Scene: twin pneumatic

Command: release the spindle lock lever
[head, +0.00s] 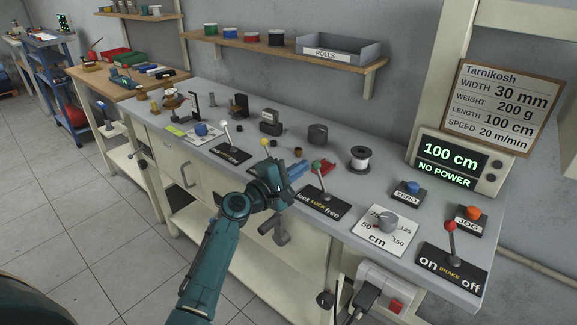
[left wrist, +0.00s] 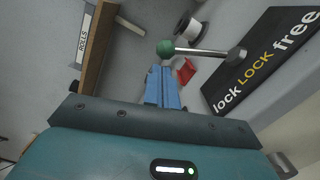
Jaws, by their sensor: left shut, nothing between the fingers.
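The spindle lock lever has a green knob (head: 317,166) on a thin metal rod. It rises from a black plate (head: 320,209) marked lock, LOCK, free, and leans a little toward the "lock" end. In the left wrist view the green knob (left wrist: 166,49) is just beyond my fingertips, with the plate (left wrist: 265,68) to the right. My left gripper (head: 300,169) has blue fingers, pressed together and empty. They also show in the left wrist view (left wrist: 163,80), close to the knob. Whether they touch it I cannot tell. My right gripper is not in view.
A white spool (head: 359,158) stands behind the lever. A small red object (left wrist: 186,70) lies near the fingers. A dial card (head: 384,230), a brake lever (head: 450,235) and a display reading NO POWER (head: 452,165) are to the right. Another lever plate (head: 229,154) is to the left.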

